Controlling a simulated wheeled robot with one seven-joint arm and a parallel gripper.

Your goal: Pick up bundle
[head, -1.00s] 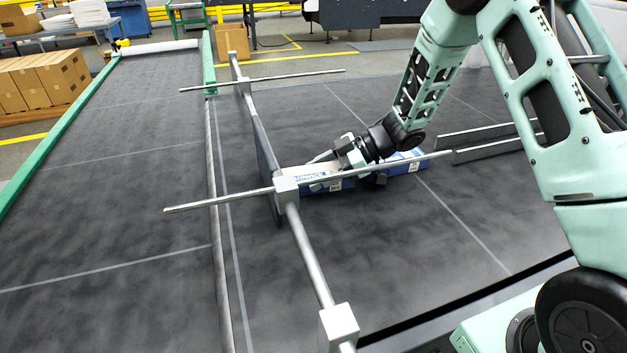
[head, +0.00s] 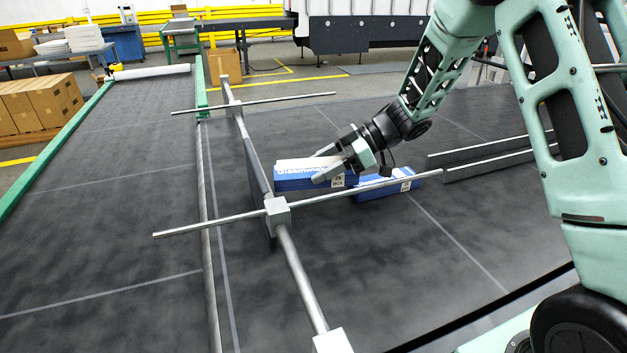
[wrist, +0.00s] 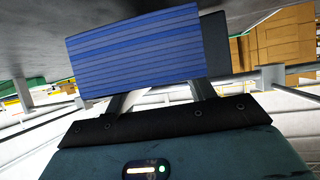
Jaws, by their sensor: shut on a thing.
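A blue and white bundle (head: 302,176) with printed lettering and a label is in my gripper (head: 330,168), held above the dark belt beside the upright plate. My gripper is shut on it, its fingers along the bundle's sides. In the wrist view the bundle (wrist: 135,50) shows as a stack of blue layered edges between the fingers, hiding much of them. A second blue and white bundle (head: 388,185) lies on the belt to the right of the held one, partly behind my gripper.
A metal rail (head: 290,265) with clamp blocks and a cross rod (head: 365,188) runs over the belt (head: 440,260) in front of the bundles. Two low metal bars (head: 490,155) stand at the right. Cartons (head: 40,105) are stacked at the far left. The belt left of the rail is clear.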

